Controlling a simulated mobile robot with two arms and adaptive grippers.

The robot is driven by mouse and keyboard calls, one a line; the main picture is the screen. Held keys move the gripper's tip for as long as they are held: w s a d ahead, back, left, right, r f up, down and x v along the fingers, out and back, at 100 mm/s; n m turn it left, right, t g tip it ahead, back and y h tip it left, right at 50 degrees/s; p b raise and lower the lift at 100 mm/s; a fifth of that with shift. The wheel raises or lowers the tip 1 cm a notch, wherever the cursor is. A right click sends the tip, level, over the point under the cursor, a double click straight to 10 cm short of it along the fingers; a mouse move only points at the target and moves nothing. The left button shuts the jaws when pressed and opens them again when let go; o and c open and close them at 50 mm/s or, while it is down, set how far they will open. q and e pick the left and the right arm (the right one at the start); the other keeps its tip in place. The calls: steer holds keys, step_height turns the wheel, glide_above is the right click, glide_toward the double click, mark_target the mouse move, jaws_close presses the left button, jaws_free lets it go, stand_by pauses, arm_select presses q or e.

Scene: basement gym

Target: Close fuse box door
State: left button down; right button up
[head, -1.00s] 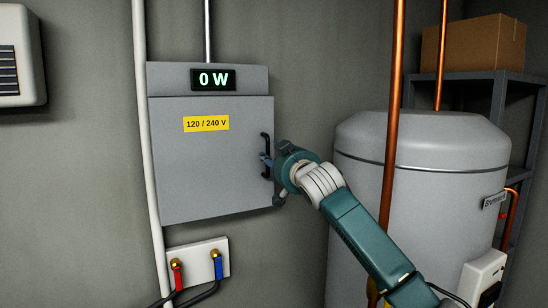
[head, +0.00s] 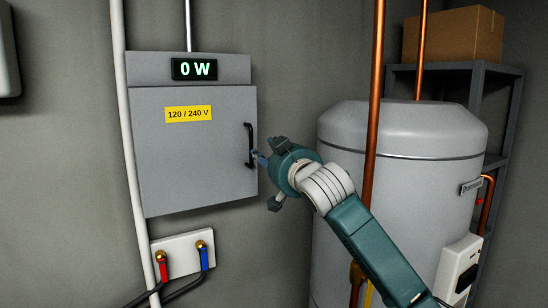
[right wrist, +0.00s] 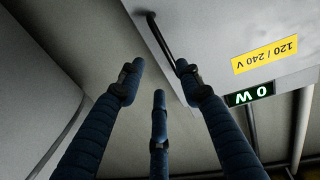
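The grey fuse box door (head: 190,165) has a yellow "120 / 240 V" label and a black vertical handle (head: 250,146) at its right edge. It looks flush or almost flush with the box; I cannot tell whether a small gap remains. My right gripper (head: 262,160) is just right of the handle. In the right wrist view, the fingers of my right gripper (right wrist: 160,76) are spread and empty. The handle (right wrist: 161,36) shows beyond and between their tips, apparently apart from them, with the door (right wrist: 215,30) to its right. My left gripper is not in view.
A grey tank (head: 400,190) and a vertical copper pipe (head: 373,90) stand right of the box, by my right arm. A valve plate (head: 184,252) is below the box. A shelf (head: 455,75) holds a cardboard box (head: 453,34).

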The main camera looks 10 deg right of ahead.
steer(key=shift+v, duration=1.95)
